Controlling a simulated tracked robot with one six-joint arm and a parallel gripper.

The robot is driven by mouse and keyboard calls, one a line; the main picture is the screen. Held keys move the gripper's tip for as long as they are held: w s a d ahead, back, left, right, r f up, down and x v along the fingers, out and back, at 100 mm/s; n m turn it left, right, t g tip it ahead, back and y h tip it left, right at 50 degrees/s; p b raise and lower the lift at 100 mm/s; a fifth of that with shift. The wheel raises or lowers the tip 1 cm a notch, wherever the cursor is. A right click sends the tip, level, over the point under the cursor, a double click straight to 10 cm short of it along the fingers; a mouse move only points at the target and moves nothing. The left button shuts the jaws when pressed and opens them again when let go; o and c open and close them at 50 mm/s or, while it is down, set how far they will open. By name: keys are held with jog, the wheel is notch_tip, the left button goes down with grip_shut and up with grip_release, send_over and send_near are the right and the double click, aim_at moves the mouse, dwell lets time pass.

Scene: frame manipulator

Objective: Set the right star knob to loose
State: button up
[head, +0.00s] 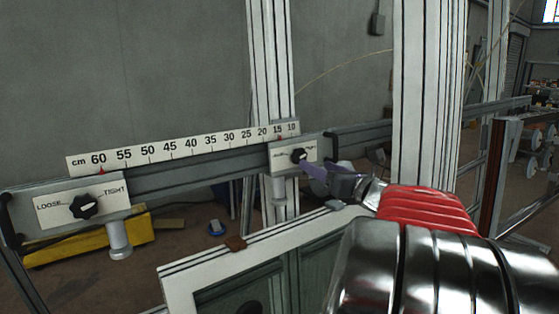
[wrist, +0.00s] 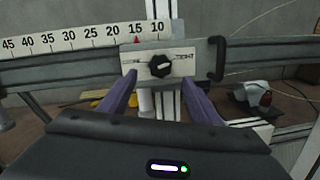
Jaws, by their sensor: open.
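The right star knob (wrist: 160,66) is black and sits on a white plate (wrist: 184,58) with a word on each side; TIGHT reads on the right, the left word is blurred. In the head view the right star knob (head: 299,156) is small and close to my fingertips. My gripper (wrist: 156,84) is open, its two purple fingers to the left and right, just below the knob in the wrist view. I see no contact. My gripper (head: 308,170) also shows in the head view. The left star knob (head: 83,206) sits on its own LOOSE/TIGHT plate.
A horizontal rail (head: 190,172) with a centimetre scale (head: 180,147) carries both plates. A black handle (wrist: 217,58) stands right of the right plate. Upright posts (head: 428,90) rise behind and beside my arm. A white-framed panel (head: 250,255) lies below. A yellow object (head: 60,248) is on the floor.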

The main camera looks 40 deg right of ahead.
aim_at(301, 158)
jog(key=x, duration=0.7)
jog(key=shift+w, duration=0.3)
jog(key=shift+c, duration=0.4)
jog(key=c, duration=1)
jog(key=shift+o, duration=0.2)
